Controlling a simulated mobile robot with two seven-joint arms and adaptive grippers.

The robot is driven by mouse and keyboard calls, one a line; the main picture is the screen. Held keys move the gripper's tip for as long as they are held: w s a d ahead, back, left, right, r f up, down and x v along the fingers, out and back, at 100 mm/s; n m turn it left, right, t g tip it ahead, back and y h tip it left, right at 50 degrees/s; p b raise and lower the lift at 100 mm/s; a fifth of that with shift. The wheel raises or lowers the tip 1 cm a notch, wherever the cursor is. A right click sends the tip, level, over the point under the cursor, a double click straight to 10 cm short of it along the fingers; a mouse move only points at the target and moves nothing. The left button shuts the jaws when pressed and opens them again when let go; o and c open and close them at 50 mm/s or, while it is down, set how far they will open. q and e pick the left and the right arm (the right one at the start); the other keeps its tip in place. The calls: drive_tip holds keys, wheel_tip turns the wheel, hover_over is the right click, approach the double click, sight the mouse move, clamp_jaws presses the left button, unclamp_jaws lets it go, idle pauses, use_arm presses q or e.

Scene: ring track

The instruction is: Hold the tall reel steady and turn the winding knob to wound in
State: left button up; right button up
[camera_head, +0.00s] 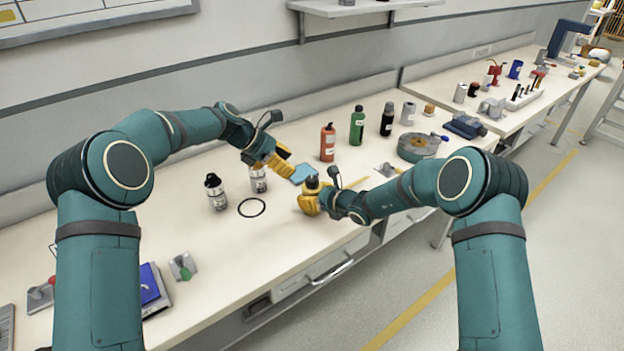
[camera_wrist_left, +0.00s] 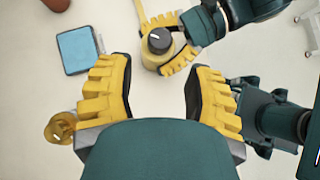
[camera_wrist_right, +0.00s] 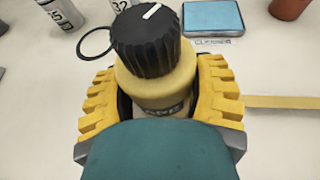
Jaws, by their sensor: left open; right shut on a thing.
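The tall reel is a yellow cylinder with a partly hidden label (camera_wrist_right: 165,95) in the right wrist view. Its black ribbed winding knob (camera_wrist_right: 146,42) sits on top with a white line; the knob also shows in the left wrist view (camera_wrist_left: 159,41) and the head view (camera_head: 312,183). My right gripper (camera_head: 311,203) is shut around the reel's body, and the reel stands upright. My left gripper (camera_head: 280,165) is open and empty, above and beside the reel. In the left wrist view the knob lies ahead of its open fingers (camera_wrist_left: 158,88), apart from them.
A blue pad (camera_head: 303,173) lies behind the reel. A yellow strip (camera_wrist_right: 282,102) lies beside it. A black ring (camera_head: 252,207) and two grey bottles (camera_head: 216,196) stand or lie to the left. A red bottle (camera_head: 328,143) is behind.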

sight(311, 178)
use_arm(q)
drive_tip(key=x, duration=1)
drive_tip(key=shift+r, duration=0.1)
clamp_jaws()
